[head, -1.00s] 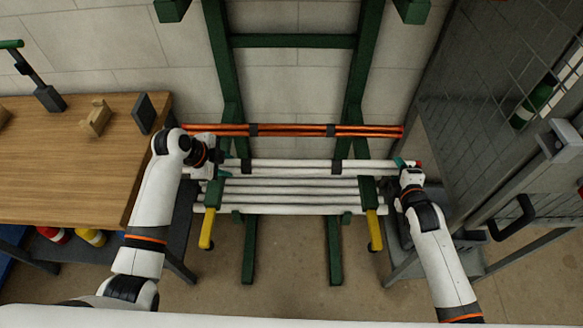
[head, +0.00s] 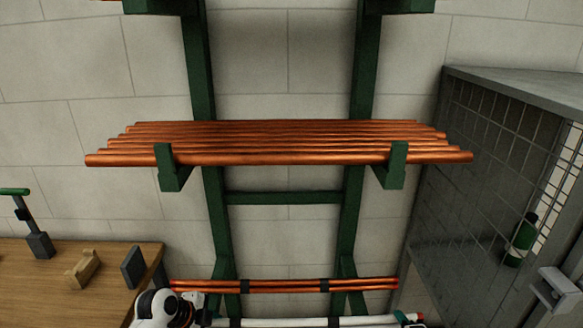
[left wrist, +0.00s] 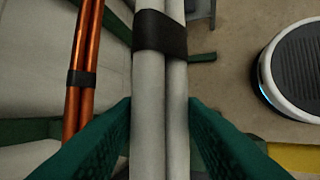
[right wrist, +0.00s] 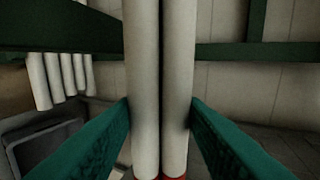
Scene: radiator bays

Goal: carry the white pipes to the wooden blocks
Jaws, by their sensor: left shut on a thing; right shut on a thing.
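Two white pipes, strapped side by side with black bands, show as a bundle at the bottom edge of the head view (head: 350,321). My left gripper (left wrist: 158,110) is shut on this bundle; the left wrist view shows the pipes (left wrist: 147,85) between its green fingers, with a black band just beyond. My right gripper (right wrist: 160,110) is shut on the same bundle near its other end; the pipes (right wrist: 143,70) run between its fingers. In the head view both grippers are mostly cut off. I cannot make out the wooden blocks in any view.
A green rack (head: 200,90) holds several copper pipes (head: 290,143) on arms above. A strapped copper bundle (head: 285,285) lies just behind the white one. A wooden bench (head: 60,300) stands left, a mesh cage (head: 480,190) right. Loose white pipes (right wrist: 55,78) show in the right wrist view.

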